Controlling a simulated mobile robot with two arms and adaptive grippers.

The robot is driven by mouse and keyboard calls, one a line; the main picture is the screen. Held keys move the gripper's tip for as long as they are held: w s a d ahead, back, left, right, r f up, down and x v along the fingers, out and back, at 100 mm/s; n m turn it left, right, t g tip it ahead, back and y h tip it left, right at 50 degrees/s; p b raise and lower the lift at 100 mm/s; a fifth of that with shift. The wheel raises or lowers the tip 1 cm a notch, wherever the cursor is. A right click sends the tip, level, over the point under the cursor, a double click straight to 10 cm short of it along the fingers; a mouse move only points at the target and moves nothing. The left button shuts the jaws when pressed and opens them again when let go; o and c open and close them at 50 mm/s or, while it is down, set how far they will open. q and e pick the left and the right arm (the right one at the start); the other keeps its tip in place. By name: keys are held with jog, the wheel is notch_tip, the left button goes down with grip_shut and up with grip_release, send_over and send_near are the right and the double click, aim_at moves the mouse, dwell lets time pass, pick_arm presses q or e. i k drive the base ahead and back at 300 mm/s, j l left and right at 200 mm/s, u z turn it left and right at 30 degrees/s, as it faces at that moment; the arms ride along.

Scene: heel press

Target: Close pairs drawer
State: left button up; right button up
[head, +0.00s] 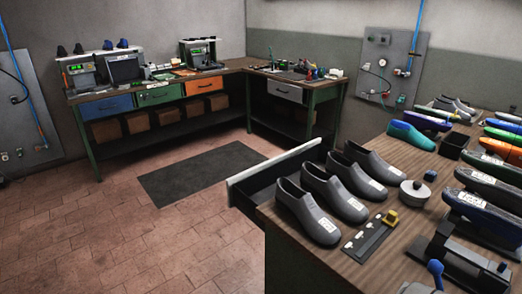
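One drawer (275,170) is pulled out from the left side of the near wooden workbench. Its pale front panel stands away from the bench, and its dark inside shows behind the panel. No label is readable on it, and its outer face is turned away from me. The grey shoes on the bench top hide part of the drawer's far end and its inside. Neither of my grippers is in the head view.
Several grey shoes (333,191) stand along the near bench's left edge. A black strip with a yellow block (371,238), a round grey pot (415,193) and a dark device (460,255) also lie there. Open tiled floor (175,235) and a dark mat (200,172) lie left of the drawer.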

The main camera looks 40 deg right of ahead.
aim_at(247, 190)
jog(key=i+z, duration=0.2)
jog(key=i, duration=0.25)
jog(key=i+j+z, duration=0.2)
jog(key=i, duration=0.2)
jog(key=i+j+z, duration=0.2)
jog(key=i, duration=0.25)
jog(key=i+j+z, duration=0.2)
jog(key=i, duration=0.2)
jog(key=i+j+z, duration=0.1)
jog(key=i+z, duration=0.2)
jog(key=z, duration=0.2)
jog(key=i+j+z, duration=0.25)
jog(key=z, duration=0.2)
jog(key=i+j+z, duration=0.2)
jog(key=z, duration=0.3)
jog(key=i+j+z, duration=0.15)
jog(key=j+z, duration=0.3)
jog(key=i+j+z, duration=0.15)
jog(key=j+z, duration=0.45)
jog(key=j, duration=0.2)
jog(key=i+j+z, duration=0.1)
jog(key=j+z, duration=0.2)
jog(key=j, duration=0.15)
